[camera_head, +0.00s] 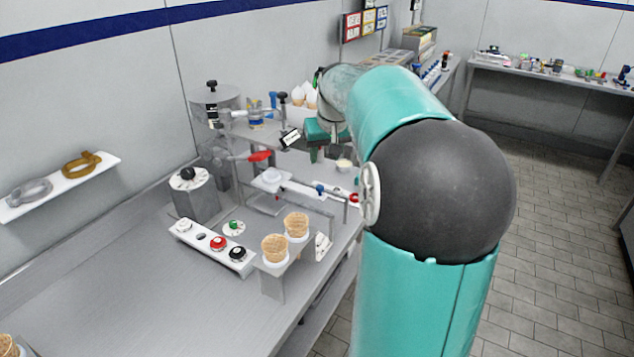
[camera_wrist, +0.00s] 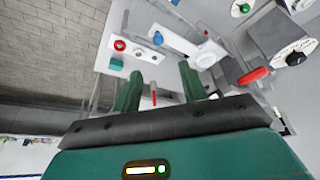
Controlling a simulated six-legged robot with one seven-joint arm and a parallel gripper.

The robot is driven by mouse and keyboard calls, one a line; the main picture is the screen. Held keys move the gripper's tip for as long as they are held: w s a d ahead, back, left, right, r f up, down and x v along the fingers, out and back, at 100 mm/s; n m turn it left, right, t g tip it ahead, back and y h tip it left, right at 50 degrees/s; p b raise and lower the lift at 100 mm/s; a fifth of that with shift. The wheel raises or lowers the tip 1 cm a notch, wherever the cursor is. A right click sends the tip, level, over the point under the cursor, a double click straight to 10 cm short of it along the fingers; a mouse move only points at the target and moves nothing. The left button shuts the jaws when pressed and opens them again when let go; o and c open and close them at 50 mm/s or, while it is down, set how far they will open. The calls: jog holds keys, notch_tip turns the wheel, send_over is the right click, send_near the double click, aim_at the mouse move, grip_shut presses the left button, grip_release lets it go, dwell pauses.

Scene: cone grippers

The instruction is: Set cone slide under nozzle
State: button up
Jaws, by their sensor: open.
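A white round cone seat (camera_head: 272,177) on a rail sits left of the blue knob (camera_head: 320,188) in the head view; it looks like the cone slide. It also shows in the wrist view (camera_wrist: 207,54), with the blue knob (camera_wrist: 158,38). My gripper (camera_head: 324,156) is open above the bench, behind the rail. In the wrist view my green fingers (camera_wrist: 158,82) are spread with a thin red-tipped part (camera_wrist: 153,94) showing between them; I cannot tell whether they straddle it. A red lever (camera_head: 260,156) sticks out beside the machine. The nozzle is not clearly visible.
Two waffle cones (camera_head: 274,247) stand in a holder at the bench's front edge. A white strip with red, black and white knobs (camera_head: 215,245) lies left of them. A grey block with a black knob (camera_head: 190,190) stands behind. The left bench surface is largely clear.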

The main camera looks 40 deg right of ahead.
aim_at(320, 186)
jog(key=x, duration=1.3)
jog(key=shift+s+d+f, duration=0.1)
jog(key=shift+f, duration=0.15)
grip_shut()
